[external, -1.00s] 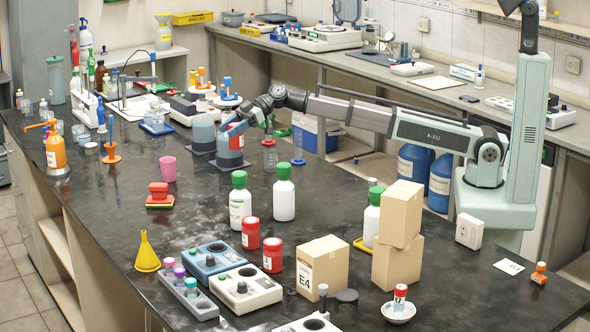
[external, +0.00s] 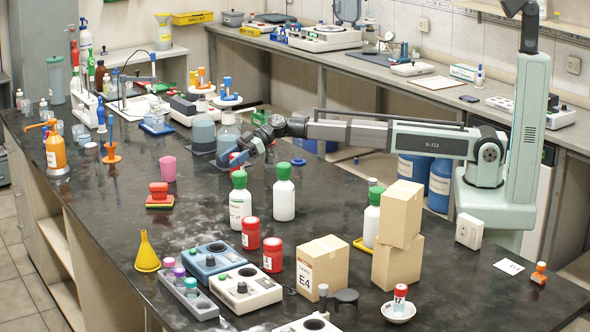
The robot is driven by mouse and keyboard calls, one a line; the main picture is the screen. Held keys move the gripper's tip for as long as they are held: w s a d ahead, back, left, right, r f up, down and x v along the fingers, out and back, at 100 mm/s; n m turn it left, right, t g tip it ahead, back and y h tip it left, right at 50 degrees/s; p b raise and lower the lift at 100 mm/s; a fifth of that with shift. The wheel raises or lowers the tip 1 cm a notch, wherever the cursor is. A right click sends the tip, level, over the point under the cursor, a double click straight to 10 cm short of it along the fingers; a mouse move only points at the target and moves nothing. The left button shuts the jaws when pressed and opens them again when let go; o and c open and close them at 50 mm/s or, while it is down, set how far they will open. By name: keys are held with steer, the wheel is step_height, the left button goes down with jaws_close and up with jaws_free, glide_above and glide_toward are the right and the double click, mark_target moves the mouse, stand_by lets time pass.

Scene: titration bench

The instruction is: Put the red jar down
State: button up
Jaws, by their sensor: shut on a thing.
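The red jar (external: 236,158) is held in my gripper (external: 243,151), which is shut on it. Only a small part of the jar's red side shows, left of and below the blue-grey fingers. In the picture the jar is just above the green cap of a white bottle (external: 240,202) and partly hidden by the fingers. I cannot tell whether its base touches the black bench top (external: 205,228). Two other red jars stand on the bench, one left (external: 250,234) and one right (external: 272,258), nearer the camera.
A second green-capped white bottle (external: 284,196) stands close to the right of the first. Grey-blue glass vessels (external: 228,138) stand behind my gripper. A pink cup (external: 168,168) is to the left. Cardboard boxes (external: 322,262) are at the front right.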

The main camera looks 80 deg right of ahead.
steer(key=shift+f, duration=0.75)
steer(key=shift+f, duration=0.15)
steer(key=o, duration=1)
steer(key=shift+s+d+r, duration=0.1)
steer(key=shift+r, duration=0.1)
steer(key=v, duration=1.1)
steer(key=shift+s+d, duration=0.25)
steer(key=shift+d, duration=0.05)
steer(key=shift+r, duration=0.1)
